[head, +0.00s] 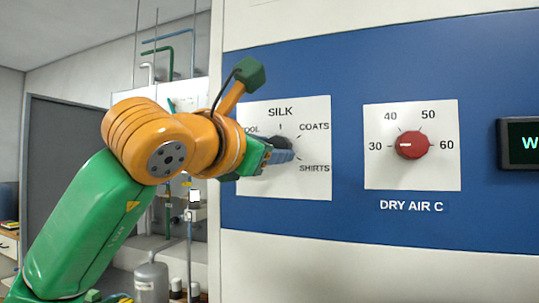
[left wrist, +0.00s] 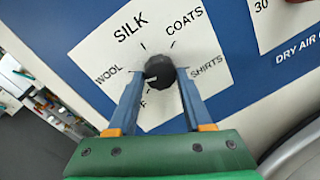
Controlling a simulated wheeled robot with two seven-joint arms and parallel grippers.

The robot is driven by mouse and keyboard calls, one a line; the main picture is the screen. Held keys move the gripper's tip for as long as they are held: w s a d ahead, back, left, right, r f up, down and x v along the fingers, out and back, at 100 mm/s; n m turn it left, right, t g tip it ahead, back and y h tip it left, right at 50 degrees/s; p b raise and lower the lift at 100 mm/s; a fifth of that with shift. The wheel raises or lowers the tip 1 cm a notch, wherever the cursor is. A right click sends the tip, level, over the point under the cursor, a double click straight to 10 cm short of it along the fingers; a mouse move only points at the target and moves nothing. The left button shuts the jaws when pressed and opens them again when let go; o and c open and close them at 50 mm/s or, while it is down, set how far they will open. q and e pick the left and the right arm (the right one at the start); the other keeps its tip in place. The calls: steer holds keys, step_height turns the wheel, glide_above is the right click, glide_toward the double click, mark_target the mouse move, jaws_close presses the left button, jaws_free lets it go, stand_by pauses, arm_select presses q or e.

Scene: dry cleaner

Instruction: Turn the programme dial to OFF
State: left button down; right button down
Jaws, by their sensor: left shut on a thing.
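The programme dial is a black round knob on a white plate marked SILK, COATS, SHIRTS and WOOL; it shows in the left wrist view (left wrist: 160,70). Part of one more label, ending in F, shows below the dial, mostly hidden by a finger. A small pale mark on the knob faces lower left there, roughly between WOOL and that label. My left gripper (left wrist: 160,76) is shut on the dial, one blue finger on each side. In the head view my left gripper (head: 287,156) covers most of the dial (head: 282,143). My right gripper is out of view.
A red DRY AIR C dial (head: 411,145) sits on its own white plate to the right. A dark display (head: 519,145) is at the right edge. Pipes and a grey tank (head: 151,283) stand left of the machine.

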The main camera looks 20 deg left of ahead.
arm_select(q)
steer(key=shift+d+n+t+y+b, duration=0.1)
steer(key=shift+n+t+y+b, duration=0.2)
steer(key=shift+n+b, duration=1.55)
steer(key=shift+d+n+t+y+b, duration=0.1)
steer(key=shift+n+t+y+b, duration=0.15)
steer(key=shift+n, duration=3)
steer(key=c, duration=0.7)
jaws_free()
steer(key=o, duration=0.4)
steer(key=shift+w, duration=0.1)
